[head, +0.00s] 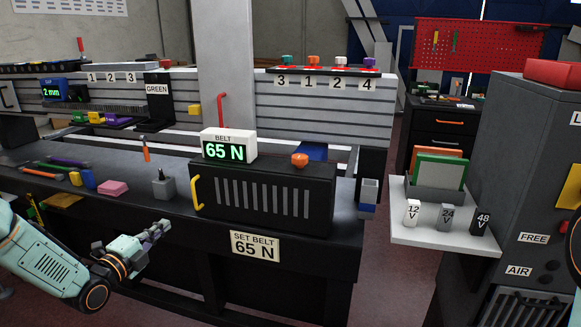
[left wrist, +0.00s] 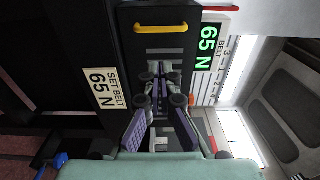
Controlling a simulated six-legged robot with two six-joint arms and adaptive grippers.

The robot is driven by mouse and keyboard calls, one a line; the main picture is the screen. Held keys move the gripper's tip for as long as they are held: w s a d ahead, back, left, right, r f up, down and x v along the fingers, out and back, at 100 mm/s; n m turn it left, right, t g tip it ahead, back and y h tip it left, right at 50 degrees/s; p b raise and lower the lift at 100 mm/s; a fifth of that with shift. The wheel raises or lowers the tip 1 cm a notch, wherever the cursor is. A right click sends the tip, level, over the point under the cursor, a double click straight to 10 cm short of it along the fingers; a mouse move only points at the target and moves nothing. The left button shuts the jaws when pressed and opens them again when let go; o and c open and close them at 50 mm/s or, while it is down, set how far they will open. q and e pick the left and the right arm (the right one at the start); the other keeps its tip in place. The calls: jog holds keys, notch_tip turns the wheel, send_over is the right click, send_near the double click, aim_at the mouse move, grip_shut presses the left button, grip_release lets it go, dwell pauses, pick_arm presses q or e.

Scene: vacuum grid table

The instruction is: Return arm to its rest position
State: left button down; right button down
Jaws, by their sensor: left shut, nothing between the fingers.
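My left gripper (head: 158,229) is shut and empty in front of the bench's front edge, left of the "SET BELT 65 N" label. In the left wrist view the shut fingers (left wrist: 160,72) point toward the black vented box, apart from it as far as I can tell. The black box (head: 322,200) sits on the bench with a yellow handle (head: 197,191) and an orange knob (head: 299,160) on top. Its belt display (head: 229,146) reads 65 N, matching the label (head: 255,246). My right gripper does not show.
A white shelf (head: 440,236) with 12 V, 24 V and 48 V blocks stands to the right. Open floor (head: 385,290) lies between bench and grey cabinet (head: 520,170).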

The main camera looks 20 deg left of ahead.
pick_arm(q)
jog(key=s+d+f+n+g, duration=0.9)
jog(key=s+d+f+n, duration=0.3)
jog(key=d+f+n, duration=0.55)
jog(key=s+d+f+g, duration=0.1)
jog(key=s+d+g, duration=0.3)
jog(key=s, duration=0.9)
jog(key=s+d+f+n+g+y, duration=0.1)
jog(key=s+d+g, duration=0.4)
jog(key=s, duration=0.9)
jog(key=shift+f, duration=0.7)
jog(key=shift+d+n, duration=0.2)
jog(key=shift+n, duration=0.05)
